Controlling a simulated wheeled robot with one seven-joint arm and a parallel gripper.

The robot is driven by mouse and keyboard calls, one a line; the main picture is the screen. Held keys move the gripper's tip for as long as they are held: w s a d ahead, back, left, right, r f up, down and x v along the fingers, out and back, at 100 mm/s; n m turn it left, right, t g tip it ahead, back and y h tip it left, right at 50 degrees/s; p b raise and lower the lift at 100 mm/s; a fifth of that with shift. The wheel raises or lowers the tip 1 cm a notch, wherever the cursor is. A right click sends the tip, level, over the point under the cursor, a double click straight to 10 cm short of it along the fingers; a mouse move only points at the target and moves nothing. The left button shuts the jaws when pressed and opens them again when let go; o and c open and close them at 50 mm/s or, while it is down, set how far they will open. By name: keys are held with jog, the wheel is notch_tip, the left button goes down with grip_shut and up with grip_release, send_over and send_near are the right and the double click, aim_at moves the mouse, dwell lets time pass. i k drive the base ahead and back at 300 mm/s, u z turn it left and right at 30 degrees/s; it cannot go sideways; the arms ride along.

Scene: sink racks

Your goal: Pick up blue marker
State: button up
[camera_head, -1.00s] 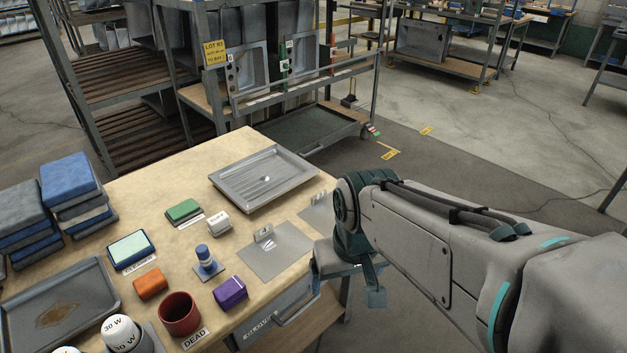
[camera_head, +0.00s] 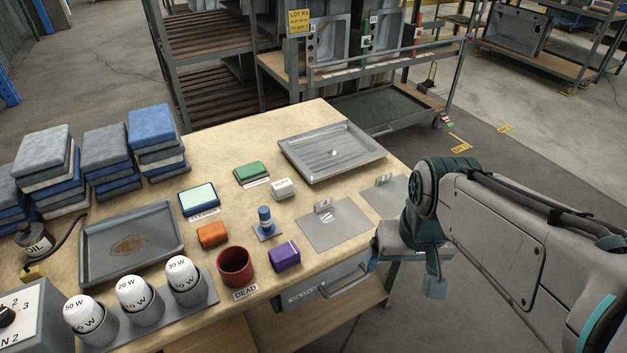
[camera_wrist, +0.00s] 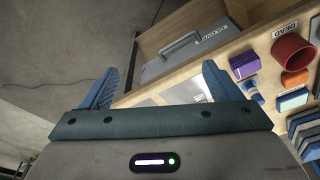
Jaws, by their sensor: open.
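The likely blue marker (camera_head: 265,218) is a short blue cylinder with a pale band, upright on a small blue square base on the wooden bench. It also shows in the wrist view (camera_wrist: 255,96), right of my fingers. My gripper (camera_wrist: 160,75) is open, with two blue ribbed fingers spread wide and nothing between them. In the head view my gripper (camera_head: 436,278) hangs off the bench's right edge, pointing down and well apart from the marker.
Around the marker are an orange block (camera_head: 212,234), a red cup (camera_head: 235,267), a purple block (camera_head: 285,256), a white block (camera_head: 283,188) and a green block (camera_head: 252,174). A metal plate (camera_head: 333,232) lies to its right. A drawer handle (camera_head: 345,285) projects from the bench front.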

aim_at(264, 210)
jog(key=k, duration=0.5)
jog(key=z, duration=1.25)
jog(key=i, duration=1.15)
jog(key=u, duration=2.65)
jog(key=i, duration=0.5)
jog(key=z, duration=0.05)
